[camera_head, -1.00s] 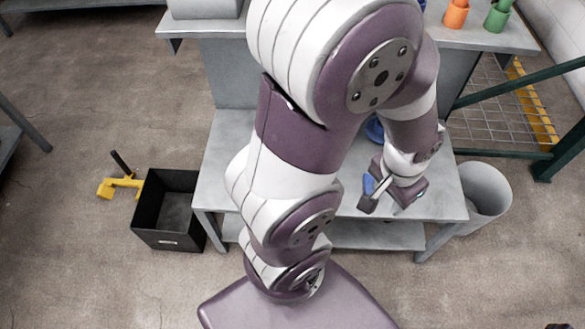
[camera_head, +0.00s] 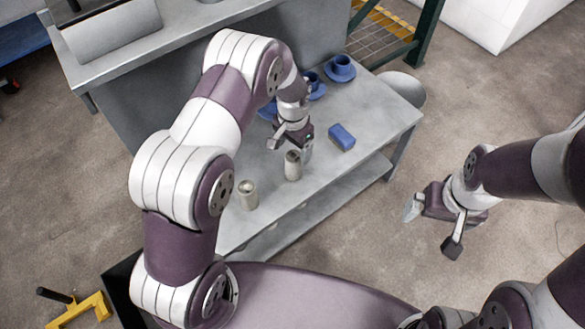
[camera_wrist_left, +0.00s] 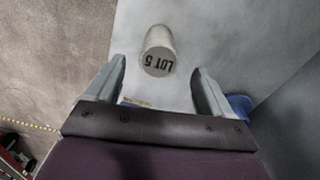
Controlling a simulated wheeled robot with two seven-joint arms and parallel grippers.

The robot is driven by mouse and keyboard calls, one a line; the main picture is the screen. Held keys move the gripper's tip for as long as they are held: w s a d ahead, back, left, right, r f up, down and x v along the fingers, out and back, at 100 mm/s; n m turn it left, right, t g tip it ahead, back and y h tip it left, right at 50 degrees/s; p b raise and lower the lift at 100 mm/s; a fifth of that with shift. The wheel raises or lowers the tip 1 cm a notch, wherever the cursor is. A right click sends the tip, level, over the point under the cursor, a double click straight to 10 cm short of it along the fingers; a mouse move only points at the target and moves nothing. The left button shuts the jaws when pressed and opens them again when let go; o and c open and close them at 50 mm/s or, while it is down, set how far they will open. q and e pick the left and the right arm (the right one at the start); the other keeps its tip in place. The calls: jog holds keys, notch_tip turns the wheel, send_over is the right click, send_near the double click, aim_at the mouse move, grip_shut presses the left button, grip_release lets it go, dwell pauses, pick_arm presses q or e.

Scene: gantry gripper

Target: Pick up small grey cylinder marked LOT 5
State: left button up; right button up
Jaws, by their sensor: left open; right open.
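A small grey cylinder marked LOT 5 (camera_wrist_left: 158,50) stands out ahead of my left gripper's fingers in the left wrist view, its marked end facing the camera. My left gripper (camera_head: 289,148) is open over the grey table (camera_head: 365,110); it also shows in the left wrist view (camera_wrist_left: 159,70). In the head view one grey cylinder (camera_head: 293,166) stands just in front of this gripper, and a second grey cylinder (camera_head: 248,195) stands nearer the table's front edge. Their markings are not readable there. My right gripper (camera_head: 432,222) is open and empty, off the table's right side.
A blue block (camera_head: 341,137) lies right of the left gripper. Blue cups on saucers (camera_head: 340,69) stand at the table's back. A grey bin (camera_head: 405,88) stands beyond the right end. A yellow-and-black item (camera_head: 78,310) is on the floor at lower left.

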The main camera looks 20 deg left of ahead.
aim_at(294, 156)
pick_arm(q)
notch_tip(294, 156, down, 2)
jog(key=shift+f, duration=0.1)
notch_tip(294, 156, down, 5)
jog(key=shift+f+b, duration=0.1)
jog(key=shift+b, duration=1)
